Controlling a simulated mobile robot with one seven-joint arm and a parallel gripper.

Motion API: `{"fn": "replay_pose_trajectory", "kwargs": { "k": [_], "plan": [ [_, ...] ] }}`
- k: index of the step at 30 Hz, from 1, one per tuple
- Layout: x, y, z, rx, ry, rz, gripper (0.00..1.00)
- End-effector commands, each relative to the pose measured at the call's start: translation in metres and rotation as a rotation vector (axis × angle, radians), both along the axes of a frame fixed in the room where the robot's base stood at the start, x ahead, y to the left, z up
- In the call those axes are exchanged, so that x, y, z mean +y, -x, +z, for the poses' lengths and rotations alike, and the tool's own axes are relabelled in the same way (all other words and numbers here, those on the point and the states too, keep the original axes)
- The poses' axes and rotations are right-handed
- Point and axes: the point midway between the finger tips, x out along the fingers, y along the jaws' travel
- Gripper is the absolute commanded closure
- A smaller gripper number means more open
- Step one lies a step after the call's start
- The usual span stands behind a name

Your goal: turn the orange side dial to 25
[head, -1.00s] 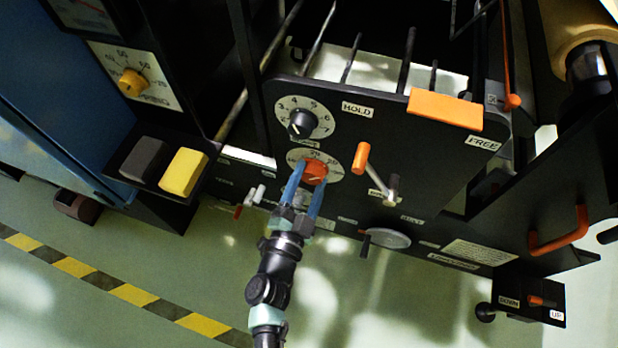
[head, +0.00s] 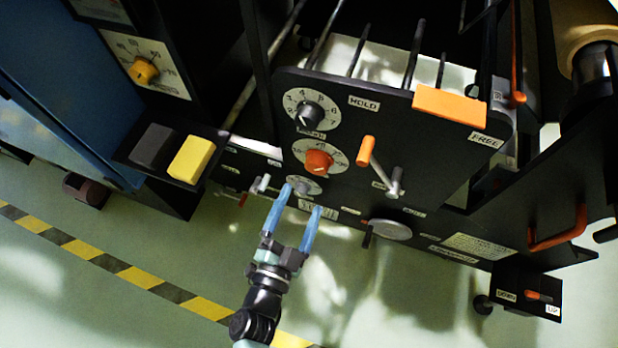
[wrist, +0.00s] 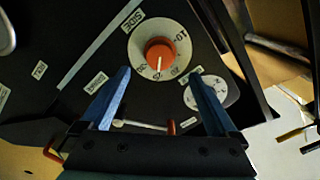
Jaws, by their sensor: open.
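The orange side dial (head: 318,162) sits on a pale round scale plate on the black machine panel (head: 440,160). It also shows in the wrist view (wrist: 160,54), with a pale pointer line on the knob and a "SIDE" label beside the scale. The scale is partly readable, with a 10 at its right; I cannot tell the exact reading. My gripper (head: 303,198) has two blue fingers, spread apart and empty. It is below the dial in the head view, clear of the knob. In the wrist view the fingers (wrist: 162,84) flank the space in front of the dial.
A black-knobbed dial (head: 309,115) is above the orange one, and a smaller grey dial (head: 304,185) below it. An orange-handled lever (head: 366,151) stands close at the right. Yellow (head: 190,160) and dark (head: 152,146) blocks are at the left. Open floor lies below.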

Motion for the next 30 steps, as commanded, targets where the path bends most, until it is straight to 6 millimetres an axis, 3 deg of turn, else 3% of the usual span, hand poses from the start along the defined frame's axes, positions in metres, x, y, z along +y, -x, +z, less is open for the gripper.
{"fn": "replay_pose_trajectory", "kwargs": {
  "k": [3,9,30],
  "plan": [
    [0.008,0.022,0.001,0.002,-0.001,0.002,0.05],
    [0.013,0.040,0.000,0.000,-0.001,0.000,0.05],
    [0.014,0.043,0.000,0.000,-0.001,0.000,0.05]
  ]
}}
